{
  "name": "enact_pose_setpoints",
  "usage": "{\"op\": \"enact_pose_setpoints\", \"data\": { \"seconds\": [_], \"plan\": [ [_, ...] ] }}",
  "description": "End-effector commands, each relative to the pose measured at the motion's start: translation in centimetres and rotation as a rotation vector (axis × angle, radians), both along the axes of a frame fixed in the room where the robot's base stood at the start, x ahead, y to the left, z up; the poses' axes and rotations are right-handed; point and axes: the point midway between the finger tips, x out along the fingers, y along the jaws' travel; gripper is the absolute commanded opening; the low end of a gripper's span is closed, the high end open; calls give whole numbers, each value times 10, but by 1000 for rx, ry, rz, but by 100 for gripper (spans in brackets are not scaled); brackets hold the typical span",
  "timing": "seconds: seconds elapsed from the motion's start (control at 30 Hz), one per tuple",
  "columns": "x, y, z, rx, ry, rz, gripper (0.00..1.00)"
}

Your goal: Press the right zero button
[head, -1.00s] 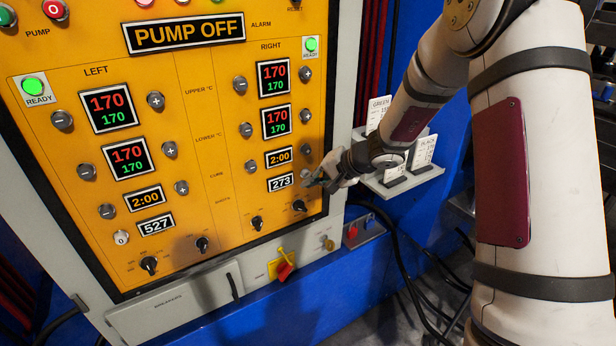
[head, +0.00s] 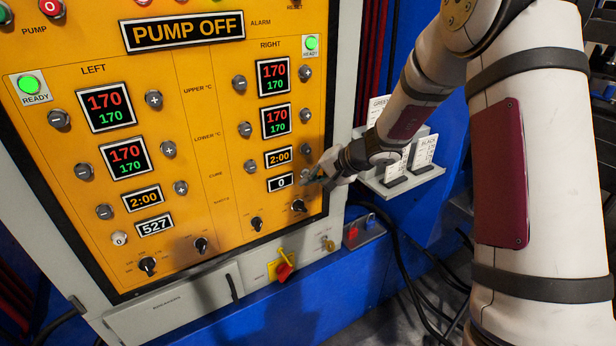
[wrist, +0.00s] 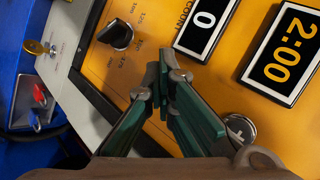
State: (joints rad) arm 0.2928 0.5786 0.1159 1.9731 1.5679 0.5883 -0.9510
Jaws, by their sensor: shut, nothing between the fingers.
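The yellow control panel (head: 212,200) has a right counter display (head: 280,183) that reads 0. It also shows in the wrist view (wrist: 205,22). My gripper (head: 313,178) is just right of this display, at the panel's lower right. In the wrist view its green fingers (wrist: 162,84) are shut with nothing between them, tips pointing at the panel close to its face. The right zero button cannot be made out and seems hidden behind the fingertips; I cannot tell whether they touch it. The left zero button (head: 120,239) is a small white disc beside the left counter (head: 155,225), which reads 527.
The right cure display (head: 278,158) reads 2:00, with a plus button (wrist: 240,128) near my fingers. A black rotary knob (head: 298,206) is below the right counter. A card holder (head: 405,183) stands right of the panel, beneath my wrist.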

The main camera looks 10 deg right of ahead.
Motion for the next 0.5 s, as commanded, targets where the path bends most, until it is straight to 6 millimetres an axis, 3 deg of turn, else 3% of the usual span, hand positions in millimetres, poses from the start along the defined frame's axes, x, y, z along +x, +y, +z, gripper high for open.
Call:
{"op": "enact_pose_setpoints", "data": {
  "seconds": [0.5],
  "plan": [
    [-6,-2,1,1,0,0,0]
  ]
}}
